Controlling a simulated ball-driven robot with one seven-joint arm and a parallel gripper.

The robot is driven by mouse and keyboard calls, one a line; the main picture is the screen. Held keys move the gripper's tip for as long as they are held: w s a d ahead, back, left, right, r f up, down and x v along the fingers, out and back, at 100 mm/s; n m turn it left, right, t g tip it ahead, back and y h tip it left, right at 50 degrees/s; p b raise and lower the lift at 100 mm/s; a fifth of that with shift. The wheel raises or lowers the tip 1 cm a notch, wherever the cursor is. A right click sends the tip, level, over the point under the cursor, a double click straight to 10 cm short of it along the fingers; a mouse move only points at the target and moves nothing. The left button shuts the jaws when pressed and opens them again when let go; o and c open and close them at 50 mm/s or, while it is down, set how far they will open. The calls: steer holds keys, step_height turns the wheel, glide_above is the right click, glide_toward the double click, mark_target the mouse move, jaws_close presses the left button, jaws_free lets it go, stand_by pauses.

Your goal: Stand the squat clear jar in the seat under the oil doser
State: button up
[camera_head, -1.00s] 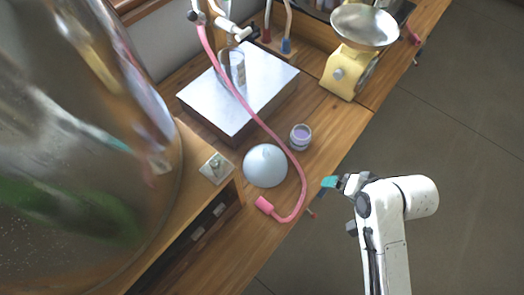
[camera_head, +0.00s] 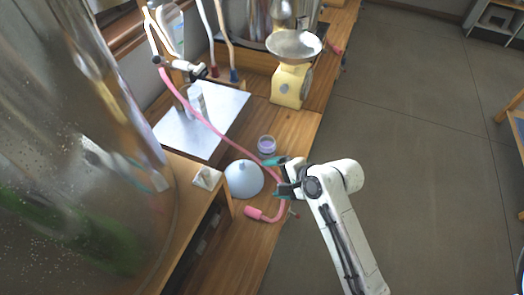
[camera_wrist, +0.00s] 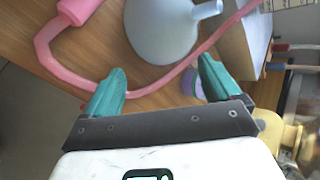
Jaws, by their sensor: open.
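The squat clear jar (camera_head: 267,145), with pale purple contents, stands upright on the wooden bench. My gripper (camera_head: 276,174) is open and empty, just in front of the jar, over the bench edge and the pink hose. In the wrist view the two teal fingers of my gripper (camera_wrist: 161,72) are spread. The jar (camera_wrist: 190,84) shows there only in part, close beside the right finger. A clamped fitting (camera_head: 186,68) stands over a metal plate (camera_head: 225,110); I cannot tell whether it is the oil doser. I cannot make out the seat.
A grey-blue funnel-like dome (camera_head: 243,179) stands beside the jar. The pink hose (camera_head: 281,205) loops around it near the bench edge. A taller clear vessel (camera_head: 196,98) stands on the plate. A yellow scale (camera_head: 288,86) is behind. A large glass vessel (camera_head: 70,150) fills the left.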

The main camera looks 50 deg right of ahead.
mark_target(273, 149)
steer(key=shift+w+d+m+t, duration=0.15)
steer(key=shift+d+m+t, duration=0.25)
steer(key=shift+m, duration=0.5)
steer(key=d+m+t, duration=0.1)
steer(key=d+m, duration=0.1)
steer(key=m, duration=0.2)
steer(key=d+m+t+h, duration=0.1)
steer(key=d+m, duration=0.1)
steer(key=m, duration=0.2)
steer(key=w+d+m+t+h, duration=0.1)
steer(key=d+m, duration=0.1)
steer(key=m, duration=0.2)
steer(key=shift+d+r+m, duration=0.2)
steer(key=shift+d+m, duration=0.1)
steer(key=shift+d, duration=0.1)
steer(key=shift+d+m, duration=0.55)
steer(key=shift+m, duration=0.45)
steer(key=shift+w+t, duration=0.3)
steer(key=shift+w, duration=0.1)
steer(key=x, duration=0.4)
steer(key=shift+w+d+f, duration=0.1)
steer(key=shift+w+f, duration=0.15)
steer(key=shift+w, duration=0.1)
steer(key=shift+a+x, duration=0.15)
steer(key=shift+x, duration=1.15)
steer(key=shift+a+x, duration=0.1)
steer(key=shift+x, duration=1.2)
steer(key=shift+f, duration=0.15)
steer(key=shift+c, duration=0.5)
